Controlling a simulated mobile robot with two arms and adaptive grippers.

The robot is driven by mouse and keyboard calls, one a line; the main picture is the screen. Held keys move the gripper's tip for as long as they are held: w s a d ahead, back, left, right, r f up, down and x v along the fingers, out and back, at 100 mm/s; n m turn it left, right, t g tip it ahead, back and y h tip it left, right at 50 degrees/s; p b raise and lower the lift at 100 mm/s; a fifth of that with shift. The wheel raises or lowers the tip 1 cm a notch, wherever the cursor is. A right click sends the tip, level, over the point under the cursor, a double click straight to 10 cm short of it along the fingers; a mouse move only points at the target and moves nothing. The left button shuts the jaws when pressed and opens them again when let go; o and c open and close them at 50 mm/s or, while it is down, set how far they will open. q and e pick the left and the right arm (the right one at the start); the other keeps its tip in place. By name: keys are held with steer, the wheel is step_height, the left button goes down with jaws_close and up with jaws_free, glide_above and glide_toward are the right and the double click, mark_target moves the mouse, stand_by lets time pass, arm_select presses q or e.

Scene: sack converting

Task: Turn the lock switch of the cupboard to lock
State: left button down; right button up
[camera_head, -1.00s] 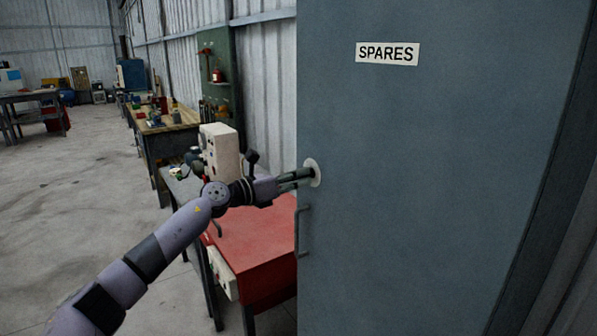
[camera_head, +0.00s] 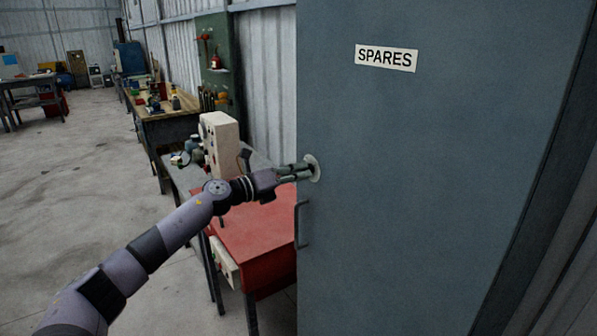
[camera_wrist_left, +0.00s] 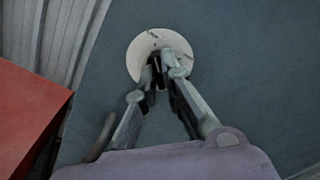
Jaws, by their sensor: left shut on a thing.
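The cupboard (camera_head: 430,170) is blue-grey with a white SPARES label (camera_head: 386,58). Its lock has a round pale plate (camera_head: 314,168) near the left edge of the door, above the handle (camera_head: 301,224). In the left wrist view the plate (camera_wrist_left: 142,48) carries small dark marks, too small to read. My left gripper (camera_head: 306,171) is at the plate, and in the wrist view its fingertips (camera_wrist_left: 163,70) are closed on the dark lock switch (camera_wrist_left: 154,66). The fingers hide most of the switch, so its exact angle is hard to tell. My right gripper is not in view.
A red-topped bench (camera_head: 255,230) stands left of the cupboard, close under my left arm. A beige box-shaped machine (camera_head: 220,143) stands behind it. Workbenches (camera_head: 168,125) line the wall farther back. The floor at left is open.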

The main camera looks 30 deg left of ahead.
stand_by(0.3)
arm_select(q)
steer(key=c, duration=1.7)
jaws_free()
steer(key=shift+v, duration=6)
steer(key=shift+f, duration=0.1)
